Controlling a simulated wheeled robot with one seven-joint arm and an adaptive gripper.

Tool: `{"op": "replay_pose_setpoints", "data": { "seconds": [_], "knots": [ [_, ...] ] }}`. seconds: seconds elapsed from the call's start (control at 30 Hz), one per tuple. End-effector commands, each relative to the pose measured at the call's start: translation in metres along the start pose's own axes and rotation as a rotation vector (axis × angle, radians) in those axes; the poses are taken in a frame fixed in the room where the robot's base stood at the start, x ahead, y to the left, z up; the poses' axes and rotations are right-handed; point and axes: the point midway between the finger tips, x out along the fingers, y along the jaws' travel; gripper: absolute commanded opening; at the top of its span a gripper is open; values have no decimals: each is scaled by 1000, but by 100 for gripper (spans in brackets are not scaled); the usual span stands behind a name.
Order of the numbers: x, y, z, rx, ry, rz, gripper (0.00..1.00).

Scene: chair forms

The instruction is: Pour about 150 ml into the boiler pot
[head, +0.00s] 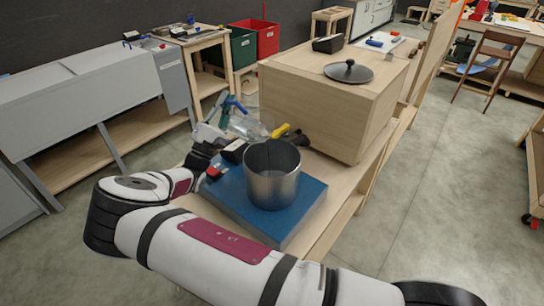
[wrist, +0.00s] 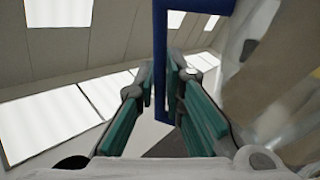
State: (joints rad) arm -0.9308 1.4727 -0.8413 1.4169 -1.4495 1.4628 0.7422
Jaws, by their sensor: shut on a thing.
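The boiler pot (head: 272,178) is an open metal pot standing upright on a blue block (head: 230,200) in the head view. My gripper (head: 232,108) is behind and left of the pot. It is shut on the blue handle (wrist: 161,50) of a clear jug (head: 250,127), with the handle between the green finger pads in the wrist view. The jug's clear wall (wrist: 285,85) fills the right of the wrist view. In the head view the jug looks tilted beside the pot's far rim, partly hidden by it. I cannot tell how much liquid it or the pot holds.
A dark round lid (head: 348,73) lies on a wooden box (head: 325,110) behind the pot. A yellow object (head: 281,131) and a dark object (head: 297,139) are just behind the pot.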

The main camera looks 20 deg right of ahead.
Motion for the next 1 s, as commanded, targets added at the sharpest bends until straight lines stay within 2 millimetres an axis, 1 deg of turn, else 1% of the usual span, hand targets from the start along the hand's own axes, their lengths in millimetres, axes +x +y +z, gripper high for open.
{"op": "replay_pose_setpoints", "data": {
  "seconds": [1.0],
  "knots": [
    [1, 1, 7, 28, -28, 11, 0]
  ]
}}
